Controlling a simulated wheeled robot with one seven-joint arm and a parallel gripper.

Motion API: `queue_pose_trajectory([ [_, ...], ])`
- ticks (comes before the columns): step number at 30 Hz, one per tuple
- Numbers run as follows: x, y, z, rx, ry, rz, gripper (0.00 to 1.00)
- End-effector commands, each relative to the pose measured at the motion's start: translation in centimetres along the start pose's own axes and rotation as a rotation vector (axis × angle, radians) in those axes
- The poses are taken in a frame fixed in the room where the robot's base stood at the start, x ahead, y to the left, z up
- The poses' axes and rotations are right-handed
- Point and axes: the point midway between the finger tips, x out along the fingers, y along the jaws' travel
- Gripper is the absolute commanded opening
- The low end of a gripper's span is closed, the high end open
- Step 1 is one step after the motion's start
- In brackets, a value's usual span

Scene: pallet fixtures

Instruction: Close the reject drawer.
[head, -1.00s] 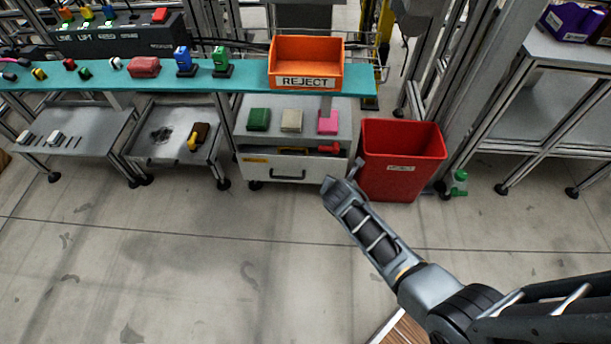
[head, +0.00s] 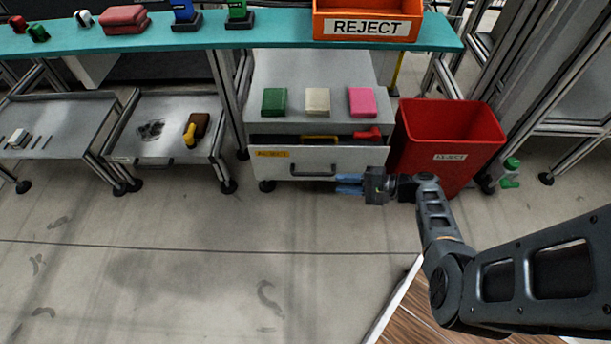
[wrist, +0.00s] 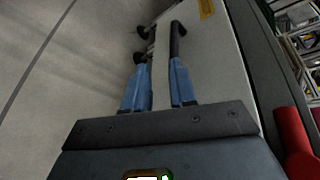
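The reject drawer (head: 350,157) has a pale front with a yellow label and a dark bar handle (head: 313,174). It stands partly open under the grey cabinet top; a red item and a yellow item show in the gap. My gripper (head: 345,184) is at the lower right of the drawer front, its blue fingers pointing left. In the wrist view the fingers (wrist: 158,85) are apart with nothing gripped. The handle (wrist: 177,40) lies just beyond the right finger's tip, and the drawer front (wrist: 212,65) runs beneath. I cannot tell whether a finger touches it.
A red bin (head: 450,150) stands close right of the drawer, by my wrist. An orange REJECT tray (head: 367,27) sits on the teal shelf (head: 270,36) above. Green, white and pink blocks lie on the cabinet top (head: 290,70). Floor in front is clear.

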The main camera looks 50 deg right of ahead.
Motion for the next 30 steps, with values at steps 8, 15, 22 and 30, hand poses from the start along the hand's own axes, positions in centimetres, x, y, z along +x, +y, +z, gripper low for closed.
queue_pose_trajectory([
  [8,0.0,-1.0,-0.5,0.118,-0.008,-0.098,0.25],
  [15,3.8,-1.2,-0.5,0.114,-0.01,-0.095,0.25],
  [22,6.3,-1.6,-0.5,0.114,-0.008,-0.095,0.25],
  [30,6.8,-1.7,-0.4,0.114,-0.007,-0.095,0.25],
])
